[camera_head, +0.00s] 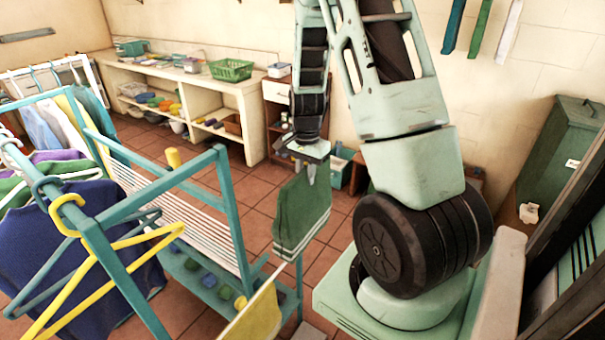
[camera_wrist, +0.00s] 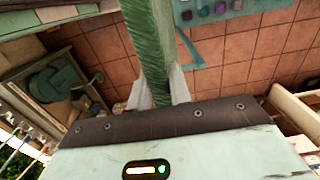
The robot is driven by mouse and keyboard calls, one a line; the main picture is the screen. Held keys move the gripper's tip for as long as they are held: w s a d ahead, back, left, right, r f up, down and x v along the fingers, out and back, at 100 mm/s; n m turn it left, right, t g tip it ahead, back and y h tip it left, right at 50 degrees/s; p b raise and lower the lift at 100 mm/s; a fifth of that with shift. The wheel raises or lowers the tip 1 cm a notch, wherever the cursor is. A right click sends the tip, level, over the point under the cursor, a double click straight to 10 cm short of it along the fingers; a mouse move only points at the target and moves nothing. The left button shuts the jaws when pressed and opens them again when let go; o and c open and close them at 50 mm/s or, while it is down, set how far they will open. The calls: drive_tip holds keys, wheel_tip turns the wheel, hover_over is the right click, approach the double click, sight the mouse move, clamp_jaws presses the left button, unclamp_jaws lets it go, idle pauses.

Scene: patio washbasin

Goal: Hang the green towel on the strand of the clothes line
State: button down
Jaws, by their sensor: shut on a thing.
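The green towel (camera_head: 302,210) hangs down below my gripper (camera_head: 309,168) in the head view, with white stripes near its lower edge. My gripper is shut on its top edge. In the wrist view the towel (camera_wrist: 150,45) runs up between the two pale fingers of my gripper (camera_wrist: 160,90). The clothes line (camera_head: 195,222) is a set of white strands across a teal frame, left of the towel. The towel is apart from the strands, to the right of the frame's near post. The floor shows beneath the towel.
A yellow cloth or board (camera_head: 255,318) stands at the bottom, near the frame. Yellow hangers (camera_head: 65,215) and hung clothes (camera_head: 85,255) crowd the left. A white shelf unit (camera_head: 200,95) with a green basket (camera_head: 231,69) stands behind. Tiled floor is open between.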

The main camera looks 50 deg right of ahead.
drive_tip(key=s+d+r+b, duration=0.1)
drive_tip(key=s+b, duration=0.2)
drive_tip(key=s, duration=1.3)
drive_tip(key=shift+d, duration=0.15)
drive_tip(key=shift+w, duration=0.1)
